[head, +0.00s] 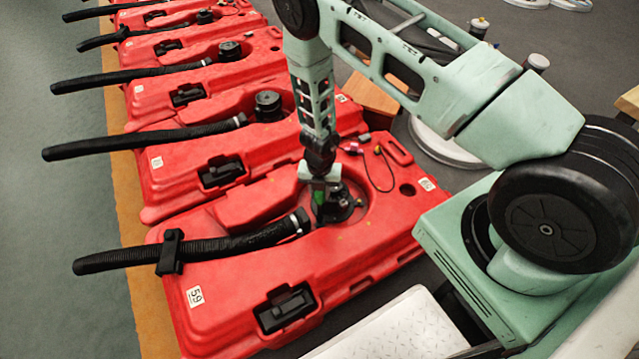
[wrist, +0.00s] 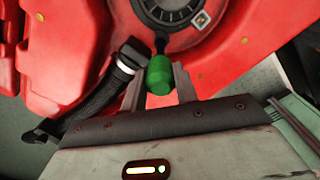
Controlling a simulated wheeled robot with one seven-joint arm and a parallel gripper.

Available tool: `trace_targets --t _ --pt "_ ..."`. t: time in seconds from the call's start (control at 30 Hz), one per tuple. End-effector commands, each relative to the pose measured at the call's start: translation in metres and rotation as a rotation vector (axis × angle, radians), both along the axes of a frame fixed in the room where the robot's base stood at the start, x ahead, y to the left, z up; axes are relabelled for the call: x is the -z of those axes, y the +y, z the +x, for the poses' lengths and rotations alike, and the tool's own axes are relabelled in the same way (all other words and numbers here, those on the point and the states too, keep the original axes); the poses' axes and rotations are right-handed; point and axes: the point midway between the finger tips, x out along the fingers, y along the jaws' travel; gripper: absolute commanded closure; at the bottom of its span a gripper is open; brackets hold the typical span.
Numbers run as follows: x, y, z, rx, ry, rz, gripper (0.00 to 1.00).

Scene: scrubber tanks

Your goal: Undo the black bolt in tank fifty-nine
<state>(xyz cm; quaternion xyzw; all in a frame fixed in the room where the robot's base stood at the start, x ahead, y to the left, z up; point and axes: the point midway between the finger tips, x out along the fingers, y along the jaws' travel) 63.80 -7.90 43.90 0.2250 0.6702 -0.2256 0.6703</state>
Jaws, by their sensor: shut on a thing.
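Tank fifty-nine is the nearest red tank (head: 225,285), with a white "59" label (head: 195,297) at its front left. A black round fitting (head: 347,211) sits in its recess; it also shows in the wrist view (wrist: 172,12). My gripper (head: 320,187) reaches down over this fitting. In the wrist view my gripper (wrist: 160,68) has its two grey fingers on either side of a green handle (wrist: 160,77), shut on it. A short dark stem joins the handle's far end towards the fitting. I cannot make out a separate black bolt.
A ribbed black hose (head: 215,246) with a black clamp (head: 170,252) lies across the tank's left side. A black latch (head: 286,308) is on its front. More red tanks with hoses stand in a row behind. A dark cable (head: 377,170) lies at the recess's right.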

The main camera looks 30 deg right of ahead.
Motion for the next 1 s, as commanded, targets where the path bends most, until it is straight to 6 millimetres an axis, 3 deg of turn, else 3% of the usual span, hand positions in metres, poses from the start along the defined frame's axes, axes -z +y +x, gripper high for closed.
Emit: trace_targets --t 0.37,0.5,0.8,1.0 --pt "-0.004 -0.001 -0.001 0.329 0.001 0.001 1.0" --pt "0.004 0.0 -0.001 0.506 -0.001 0.002 1.0" --pt "0.004 -0.001 -0.001 0.854 -0.002 0.001 1.0" --pt "0.0 -0.001 -0.002 0.896 -0.001 0.001 1.0"
